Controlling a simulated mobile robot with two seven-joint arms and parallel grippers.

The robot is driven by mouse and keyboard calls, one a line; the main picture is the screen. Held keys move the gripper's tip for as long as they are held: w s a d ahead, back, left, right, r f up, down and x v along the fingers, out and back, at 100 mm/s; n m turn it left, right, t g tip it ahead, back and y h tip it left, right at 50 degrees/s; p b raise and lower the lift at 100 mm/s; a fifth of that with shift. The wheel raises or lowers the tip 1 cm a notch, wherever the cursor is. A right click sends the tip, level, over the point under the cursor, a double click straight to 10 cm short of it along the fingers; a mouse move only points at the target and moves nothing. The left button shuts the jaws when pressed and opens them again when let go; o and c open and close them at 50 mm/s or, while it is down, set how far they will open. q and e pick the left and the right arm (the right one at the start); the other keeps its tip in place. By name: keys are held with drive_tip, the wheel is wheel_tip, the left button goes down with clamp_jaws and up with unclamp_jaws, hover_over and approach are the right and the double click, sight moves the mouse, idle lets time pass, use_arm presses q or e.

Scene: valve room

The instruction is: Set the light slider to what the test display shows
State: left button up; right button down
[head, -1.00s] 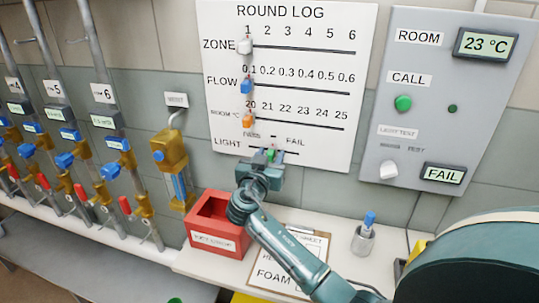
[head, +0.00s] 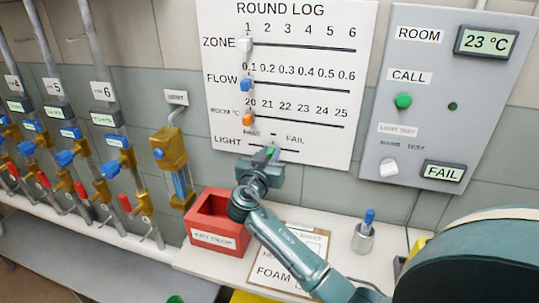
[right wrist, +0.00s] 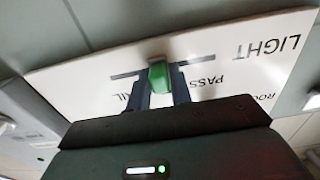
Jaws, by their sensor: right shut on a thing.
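The test display (head: 443,172) on the grey panel reads FAIL. The green light slider (head: 271,151) sits on the lowest track of the white ROUND LOG board (head: 325,60). It is between the PASS and FAIL marks, around mid-track. My right gripper (head: 268,155) is shut on it. In the right wrist view, upside down, the green slider (right wrist: 158,76) is between the two fingers of my right gripper (right wrist: 163,86), with PASS to its right and a partly hidden FAIL to its left. My left gripper is not in view.
The zone (head: 245,45), flow (head: 246,84) and room (head: 248,118) sliders stand at the left of their tracks above. Below are a red box (head: 213,231), a clipboard (head: 318,243) and a pen cup (head: 362,239). Valve pipes (head: 110,122) stand left.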

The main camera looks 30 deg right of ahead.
drive_tip(key=s+d+b, duration=0.1)
drive_tip(key=s+d, duration=0.2)
drive_tip(key=s, duration=0.1)
drive_tip(key=shift+s+d+f+b, duration=0.15)
drive_tip(key=shift+s+d+b, duration=0.05)
drive_tip(key=shift+d+b, duration=0.15)
drive_tip(key=shift+s+d, duration=0.2)
drive_tip(key=shift+d, duration=0.05)
drive_tip(key=c, duration=1.3)
unclamp_jaws()
drive_tip(key=shift+s, duration=0.1)
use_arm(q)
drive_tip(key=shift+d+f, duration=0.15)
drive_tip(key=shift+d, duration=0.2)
use_arm(e)
drive_tip(key=shift+s+a, duration=0.1)
drive_tip(key=shift+a, duration=0.1)
use_arm(q)
drive_tip(key=b, duration=0.1)
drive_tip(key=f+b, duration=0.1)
drive_tip(key=b, duration=0.1)
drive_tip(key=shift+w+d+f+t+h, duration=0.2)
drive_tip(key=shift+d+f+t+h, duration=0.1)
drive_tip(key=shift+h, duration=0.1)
use_arm(e)
approach(297, 152)
drive_tip(key=v, duration=0.6)
drive_tip(key=shift+s+a, duration=0.25)
drive_tip(key=shift+s, duration=0.1)
